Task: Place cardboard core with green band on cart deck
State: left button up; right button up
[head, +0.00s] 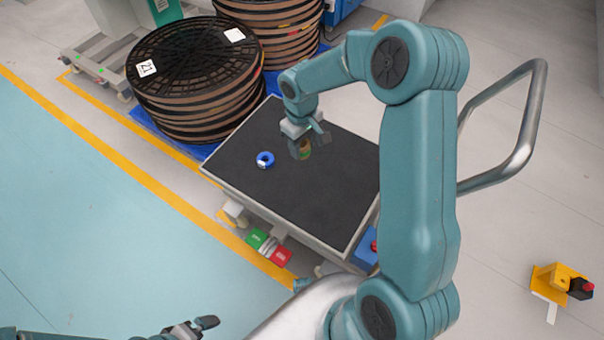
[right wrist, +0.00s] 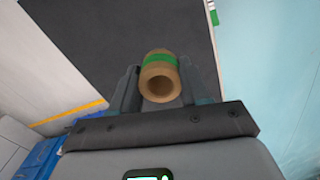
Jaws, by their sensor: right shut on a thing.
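The cardboard core (right wrist: 161,60) is a short brown tube with a green band around it, seen end-on in the right wrist view. My right gripper (head: 306,146) is shut on it, one finger on each side. In the head view the core (head: 304,150) shows small and partly hidden by the fingers, over the cart deck (head: 305,205). The deck is a dark flat top with a light rim. I cannot tell whether the core touches it. My left gripper (head: 198,327) is at the bottom edge, away from the cart; its jaw opening is unclear.
A blue ring-shaped roll (head: 265,160) lies on the deck, left of the core. Stacked black-topped reels (head: 195,75) stand behind the cart's left side. A metal handle (head: 520,145) rises at the right. Much of the front of the deck is bare.

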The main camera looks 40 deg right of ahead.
jog(key=d+f+b, duration=0.1)
jog(key=d+b, duration=0.1)
jog(key=d, duration=0.1)
jog(key=b, duration=0.4)
send_over(310, 187)
notch_tip(310, 187, down, 16)
jog(key=shift+d+r, duration=0.1)
jog(key=shift+r, duration=0.1)
notch_tip(310, 187, down, 4)
jog(key=shift+f+b, duration=0.2)
jog(key=shift+b, duration=0.2)
pick_arm(q)
notch_tip(310, 187, down, 9)
jog(key=shift+w+r, duration=0.2)
pick_arm(e)
jog(key=shift+r, duration=0.1)
pick_arm(q)
jog(key=shift+a, duration=0.1)
